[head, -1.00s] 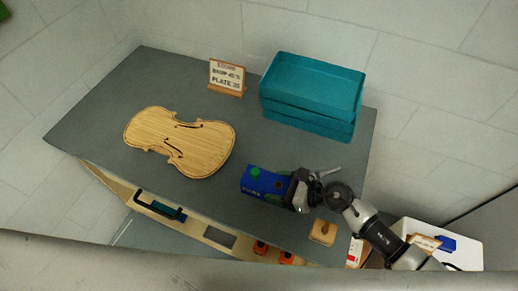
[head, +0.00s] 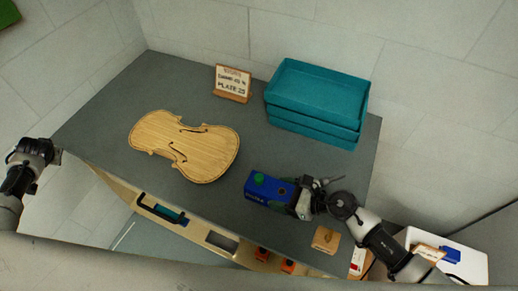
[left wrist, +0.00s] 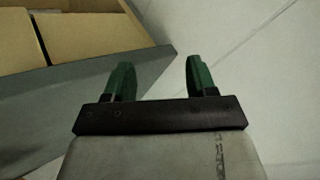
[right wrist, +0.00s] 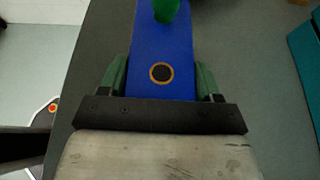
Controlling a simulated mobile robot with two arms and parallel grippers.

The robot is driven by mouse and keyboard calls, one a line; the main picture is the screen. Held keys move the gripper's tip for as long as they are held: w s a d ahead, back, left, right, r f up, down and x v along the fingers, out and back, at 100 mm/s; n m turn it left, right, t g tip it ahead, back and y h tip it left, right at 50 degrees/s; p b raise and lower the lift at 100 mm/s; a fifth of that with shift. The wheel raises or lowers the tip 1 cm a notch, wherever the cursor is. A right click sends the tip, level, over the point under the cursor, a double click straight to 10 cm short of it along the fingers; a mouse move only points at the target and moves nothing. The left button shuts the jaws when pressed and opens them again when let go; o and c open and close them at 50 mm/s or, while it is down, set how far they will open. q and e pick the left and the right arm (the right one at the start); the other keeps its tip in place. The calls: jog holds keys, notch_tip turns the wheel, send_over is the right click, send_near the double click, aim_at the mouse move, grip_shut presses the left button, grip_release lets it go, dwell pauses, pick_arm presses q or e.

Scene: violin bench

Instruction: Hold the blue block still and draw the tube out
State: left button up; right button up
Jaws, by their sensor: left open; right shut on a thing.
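The blue block (head: 268,190) lies on the grey bench near its front right. A green piece (head: 259,178), perhaps the tube's end, stands out of its top at the left end; it also shows in the right wrist view (right wrist: 166,9). A dark round hole with a tan rim (right wrist: 161,73) is in the block's top. My right gripper (right wrist: 162,85) is shut on the block, one finger on each side. My left gripper (left wrist: 157,78) is open and empty, off the bench's left end in the head view (head: 42,152).
A violin plate (head: 184,145) lies on the bench left of the block. Stacked teal trays (head: 317,100) and a small sign (head: 232,84) stand at the back. A small wooden block (head: 325,239) is at the front right. An open drawer (head: 190,231) juts out below the front edge.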

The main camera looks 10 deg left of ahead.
pick_arm(q)
jog(key=w+a+r+n+t+y, duration=0.1)
jog(key=w+a+r+n, duration=0.1)
jog(key=r, duration=1)
jog(key=w+a+r+n, duration=0.1)
jog(key=w+r, duration=0.2)
jog(key=r, duration=1)
jog(key=w+d+f+n+g+h, duration=0.1)
jog(key=w+d+f+h, duration=0.3)
jog(key=d, duration=0.6)
jog(key=w+d+f+n, duration=0.15)
jog(key=d+f, duration=0.35)
jog(key=d, duration=0.5)
jog(key=m+g+h, duration=0.2)
jog(key=g+h, duration=0.2)
send_over(259, 178)
jog(key=f, duration=0.2)
notch_tip(259, 178, down, 11)
jog(key=shift+r, duration=0.2)
jog(key=shift+c, duration=0.5)
